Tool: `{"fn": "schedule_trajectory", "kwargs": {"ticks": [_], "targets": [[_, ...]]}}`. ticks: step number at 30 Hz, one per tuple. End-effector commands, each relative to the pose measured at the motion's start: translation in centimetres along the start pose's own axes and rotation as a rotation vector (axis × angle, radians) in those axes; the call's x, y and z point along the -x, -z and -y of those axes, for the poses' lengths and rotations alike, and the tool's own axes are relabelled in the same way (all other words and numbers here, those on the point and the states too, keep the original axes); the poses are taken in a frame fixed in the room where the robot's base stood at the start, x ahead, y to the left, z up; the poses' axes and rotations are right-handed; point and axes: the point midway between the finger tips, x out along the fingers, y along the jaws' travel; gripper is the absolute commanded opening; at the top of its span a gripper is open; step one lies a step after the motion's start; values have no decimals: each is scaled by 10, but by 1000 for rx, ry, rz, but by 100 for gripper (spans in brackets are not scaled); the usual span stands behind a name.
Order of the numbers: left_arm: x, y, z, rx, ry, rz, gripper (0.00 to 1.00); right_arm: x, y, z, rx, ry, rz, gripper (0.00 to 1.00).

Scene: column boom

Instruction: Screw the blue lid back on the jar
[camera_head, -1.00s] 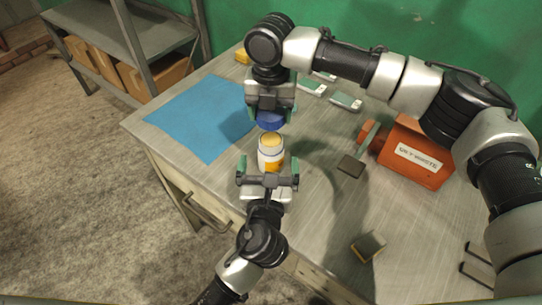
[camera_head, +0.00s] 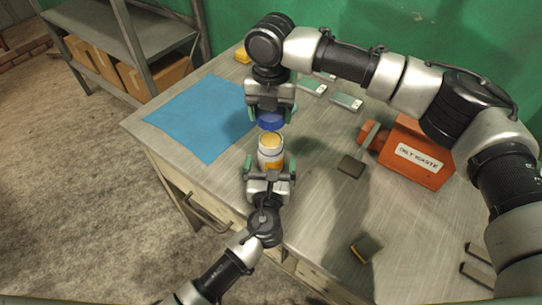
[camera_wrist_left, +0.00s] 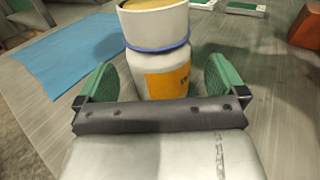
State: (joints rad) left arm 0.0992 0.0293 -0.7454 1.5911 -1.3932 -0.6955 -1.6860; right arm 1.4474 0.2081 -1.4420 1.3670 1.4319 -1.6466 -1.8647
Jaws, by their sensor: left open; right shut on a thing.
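The jar (camera_head: 270,153) is white with an orange label and stands upright and open on the workbench, its inside tan at the top. It also shows in the left wrist view (camera_wrist_left: 160,62), with a thin blue ring around its neck. My right gripper (camera_head: 270,110) is shut on the blue lid (camera_head: 270,123) and holds it just above and behind the jar's mouth in the picture. My left gripper (camera_head: 269,163) is open, with its green-padded fingers on either side of the jar's lower part. In the left wrist view (camera_wrist_left: 160,85) gaps show beside the jar.
A blue mat (camera_head: 203,117) lies left on the metal workbench (camera_head: 310,215). An orange waste box (camera_head: 412,152) and a dark-headed brush (camera_head: 352,166) are to the right. A small block (camera_head: 365,249) lies near the front. Several small pale boxes (camera_head: 346,102) are at the back.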

Motion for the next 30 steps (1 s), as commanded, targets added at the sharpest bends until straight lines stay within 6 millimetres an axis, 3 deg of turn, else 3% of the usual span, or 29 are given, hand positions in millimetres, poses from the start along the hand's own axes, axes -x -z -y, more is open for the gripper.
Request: {"fn": "schedule_trajectory", "kwargs": {"ticks": [4, 14, 28, 30], "targets": [[-10, -1, 0, 1, 0, 1, 100, 0, 0, 0, 0, 0, 0, 43], [-13, -1, 0, 1, 0, 0, 100, 0, 0, 0, 0, 0, 0, 43], [-12, -1, 0, 0, 0, 0, 29, 0, 0, 0, 0, 0, 0, 43], [-12, -1, 0, 0, 0, 0, 27, 0, 0, 0, 0, 0, 0, 43]]}}
